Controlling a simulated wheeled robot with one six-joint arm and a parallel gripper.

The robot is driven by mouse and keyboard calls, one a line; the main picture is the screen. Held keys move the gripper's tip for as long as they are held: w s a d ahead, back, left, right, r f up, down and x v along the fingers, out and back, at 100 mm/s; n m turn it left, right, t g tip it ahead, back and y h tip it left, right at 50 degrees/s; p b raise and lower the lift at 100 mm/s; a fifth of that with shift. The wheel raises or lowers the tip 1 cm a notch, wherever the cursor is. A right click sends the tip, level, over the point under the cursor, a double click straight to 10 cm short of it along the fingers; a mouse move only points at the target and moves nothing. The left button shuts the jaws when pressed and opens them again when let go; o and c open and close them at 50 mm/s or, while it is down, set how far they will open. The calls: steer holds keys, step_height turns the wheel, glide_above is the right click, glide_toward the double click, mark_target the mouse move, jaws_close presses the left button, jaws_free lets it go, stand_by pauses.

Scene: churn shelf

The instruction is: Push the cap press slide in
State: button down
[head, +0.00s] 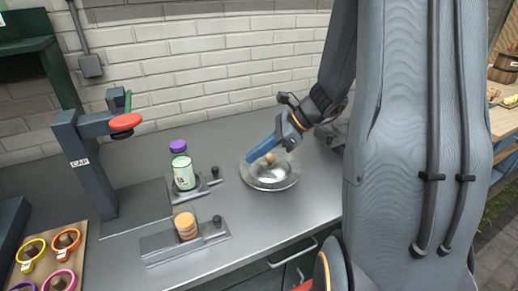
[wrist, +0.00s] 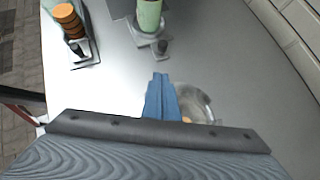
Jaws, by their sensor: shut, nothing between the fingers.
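The cap press (head: 88,165) is a dark column marked CAP at the left of the head view, with a red disc (head: 125,122) on its arm. Two low slides with dark knobs stick out to its right. The rear slide (head: 207,187) carries a pale green jar (head: 184,174) with a purple top. The front slide (head: 160,250) carries an orange-brown stack (head: 186,226). Both slides also show in the wrist view, rear (wrist: 150,40) and front (wrist: 85,58). My gripper (head: 249,160) is shut and empty, its blue fingers over the bowl, right of the knobs and apart from them.
A metal bowl (head: 270,182) with a small brown round piece stands below my gripper; my fingers partly hide it in the wrist view. A wooden board (head: 84,238) with several coloured rings lies at left. A brick wall (head: 200,65) closes the back. Grey counter between bowl and slides is clear.

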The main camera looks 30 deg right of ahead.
mark_target(189, 174)
steer(key=x, duration=0.5)
steer(key=shift+a+f+p, duration=0.1)
steer(key=shift+a+p, duration=0.1)
steer(key=shift+p, duration=0.15)
steer(key=shift+w+a+f+p, duration=0.1)
steer(key=shift+w+a+p, duration=0.35)
steer(key=shift+a, duration=0.4)
steer(key=shift+w+a+f+p, duration=0.1)
steer(key=shift+w+a+p, duration=0.15)
steer(key=shift+w+a, duration=0.5)
steer(key=shift+s+a, duration=0.2)
steer(key=a+b, duration=0.3)
steer(key=a, duration=0.9)
steer(key=shift+a+r, duration=0.1)
steer(key=shift+a, duration=0.15)
steer(key=shift+s, duration=0.1)
